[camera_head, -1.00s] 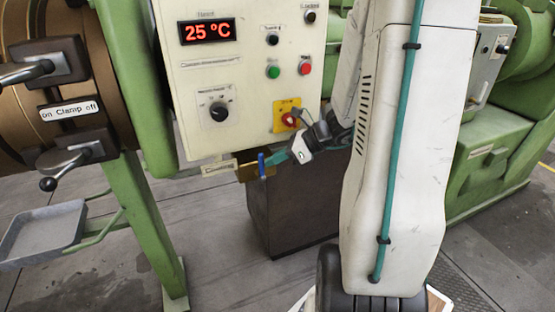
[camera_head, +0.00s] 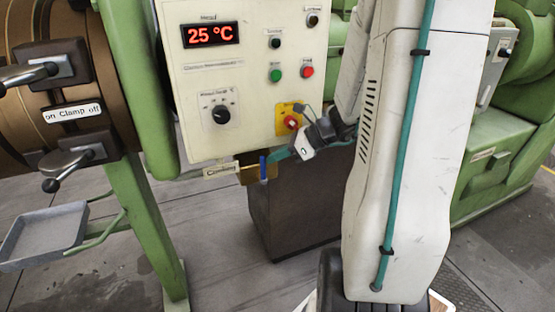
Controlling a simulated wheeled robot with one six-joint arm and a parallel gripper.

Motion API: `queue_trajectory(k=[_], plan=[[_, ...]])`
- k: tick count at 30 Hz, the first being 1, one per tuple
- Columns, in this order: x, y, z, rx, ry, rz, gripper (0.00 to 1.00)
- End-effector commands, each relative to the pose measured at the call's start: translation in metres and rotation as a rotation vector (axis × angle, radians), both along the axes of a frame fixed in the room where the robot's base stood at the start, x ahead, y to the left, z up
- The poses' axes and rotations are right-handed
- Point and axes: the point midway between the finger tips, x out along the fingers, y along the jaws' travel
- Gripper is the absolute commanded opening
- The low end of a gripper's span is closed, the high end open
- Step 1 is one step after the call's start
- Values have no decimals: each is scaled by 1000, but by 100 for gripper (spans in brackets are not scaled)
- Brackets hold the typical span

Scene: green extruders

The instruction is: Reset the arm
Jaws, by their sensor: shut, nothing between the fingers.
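My arm (camera_head: 405,150) stands upright in the right half of the view, white with a teal cable along it. Its wrist reaches left behind the upper link to the lower right corner of the control panel (camera_head: 255,95). My gripper (camera_head: 279,155) is small here, with teal fingers that look shut and empty. It is just right of a small blue-handled valve (camera_head: 263,167) below the panel. I cannot tell whether the fingers touch the valve.
A red rotary switch on a yellow plate (camera_head: 285,116) is close above my gripper. A dark cabinet (camera_head: 293,208) stands below. Clamp levers (camera_head: 70,160) and a grey tray (camera_head: 42,238) are at left. Green machinery (camera_head: 490,170) stands at right. Grey floor is open at lower left.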

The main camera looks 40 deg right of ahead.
Motion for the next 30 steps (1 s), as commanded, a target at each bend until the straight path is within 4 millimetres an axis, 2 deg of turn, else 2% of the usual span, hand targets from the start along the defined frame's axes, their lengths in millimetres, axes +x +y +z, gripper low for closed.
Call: queue_trajectory(k=[9,15,30], plan=[[-32,-29,25,-5,1,-6,0],[-47,-41,37,-3,2,-3,0],[-51,-39,37,4,7,9,0]])
